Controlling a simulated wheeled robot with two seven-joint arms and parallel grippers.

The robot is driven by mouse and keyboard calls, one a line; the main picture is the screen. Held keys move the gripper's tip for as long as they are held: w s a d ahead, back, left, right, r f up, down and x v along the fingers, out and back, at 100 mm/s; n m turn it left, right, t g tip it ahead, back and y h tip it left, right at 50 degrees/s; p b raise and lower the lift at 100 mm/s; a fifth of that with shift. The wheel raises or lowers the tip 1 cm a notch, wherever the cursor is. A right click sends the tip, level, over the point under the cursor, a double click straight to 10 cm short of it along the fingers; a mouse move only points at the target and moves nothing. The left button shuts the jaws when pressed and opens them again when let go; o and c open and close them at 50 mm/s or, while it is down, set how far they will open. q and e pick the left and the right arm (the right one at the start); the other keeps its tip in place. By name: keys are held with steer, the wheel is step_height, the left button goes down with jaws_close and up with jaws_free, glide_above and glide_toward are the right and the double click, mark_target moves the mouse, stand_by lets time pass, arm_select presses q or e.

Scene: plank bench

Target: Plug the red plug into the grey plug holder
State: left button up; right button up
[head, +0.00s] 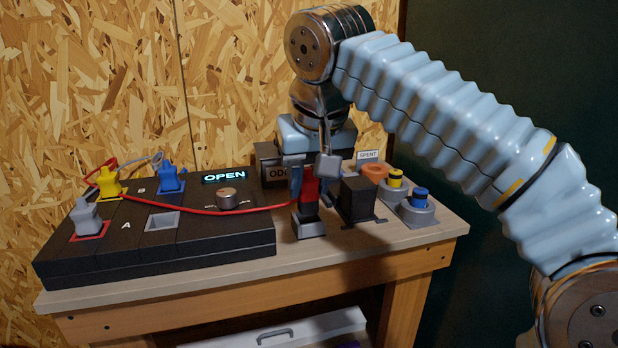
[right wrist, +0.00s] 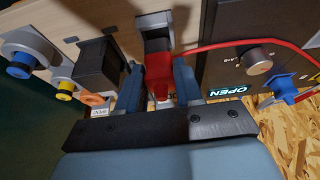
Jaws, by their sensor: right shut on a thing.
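The red plug (head: 308,190) is between the fingers of my right gripper (head: 309,178), which is shut on it. It also shows in the right wrist view (right wrist: 158,72), with a finger on each side. The grey plug holder (head: 310,228) stands near the bench's front edge, directly below the plug. In the right wrist view the holder (right wrist: 155,22) meets the plug's far end. I cannot tell how deep the plug sits in it. A red cord (head: 250,211) runs from the plug across the dark panel. My left gripper is not in view.
The dark panel (head: 130,257) at the left bears grey (head: 87,216), yellow (head: 108,181) and blue (head: 171,179) plugs, an empty grey-rimmed socket (head: 163,221) and a knob (head: 228,198). A black box (head: 359,199), an orange piece (head: 375,171) and yellow- and blue-topped holders (head: 418,209) stand close at right.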

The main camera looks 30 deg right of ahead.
mark_target(311, 188)
steer(key=shift+p, duration=0.5)
stand_by(1.0)
steer(key=shift+f+b, duration=1.25)
steer(key=shift+f, duration=0.45)
steer(key=o, duration=1.1)
steer(key=shift+s+r, duration=0.1)
steer(key=shift+r, duration=0.25)
steer(key=p+v, duration=0.5)
steer(key=v, duration=0.8)
